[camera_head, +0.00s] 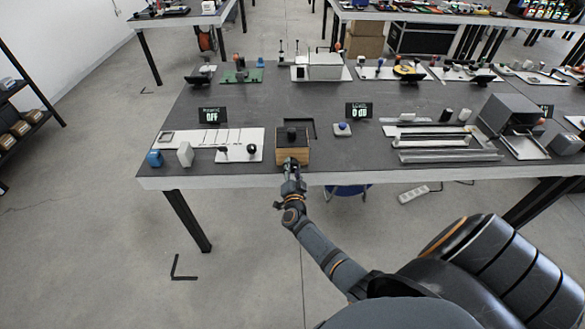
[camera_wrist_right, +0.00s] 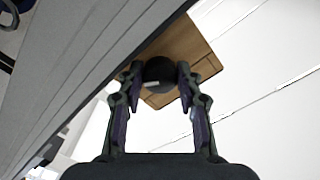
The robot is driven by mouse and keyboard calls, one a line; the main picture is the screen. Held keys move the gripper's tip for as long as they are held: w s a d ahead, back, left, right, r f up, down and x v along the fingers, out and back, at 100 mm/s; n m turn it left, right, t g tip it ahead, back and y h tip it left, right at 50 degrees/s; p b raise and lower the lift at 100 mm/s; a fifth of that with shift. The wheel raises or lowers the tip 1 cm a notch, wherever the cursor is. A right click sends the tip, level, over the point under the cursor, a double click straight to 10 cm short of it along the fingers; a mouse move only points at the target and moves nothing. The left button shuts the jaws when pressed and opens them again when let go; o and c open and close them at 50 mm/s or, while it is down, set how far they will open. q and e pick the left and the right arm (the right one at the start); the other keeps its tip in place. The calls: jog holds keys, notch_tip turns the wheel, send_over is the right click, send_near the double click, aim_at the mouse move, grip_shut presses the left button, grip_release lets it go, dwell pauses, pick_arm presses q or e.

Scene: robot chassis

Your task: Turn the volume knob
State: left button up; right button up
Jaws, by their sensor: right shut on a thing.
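A wooden box (camera_head: 304,157) with a dark top stands at the front edge of the table. The black round volume knob (camera_wrist_right: 159,72), with a small pale mark, sticks out of the box's wooden face in the right wrist view. My right gripper (camera_wrist_right: 160,78) is shut on the knob, one finger on each side. In the head view my right gripper (camera_head: 291,165) is at the box's front and hides the knob. A small display (camera_head: 359,110) reading "0 dB" stands behind and right of the box. My left gripper is not in view.
The table's front edge (camera_head: 400,174) runs close to my arm.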

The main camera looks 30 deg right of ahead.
dwell(0.4)
jog(key=o, duration=1.1)
jog(key=shift+o, duration=0.2)
jog(key=shift+s+f, duration=0.1)
jog(key=v, duration=0.8)
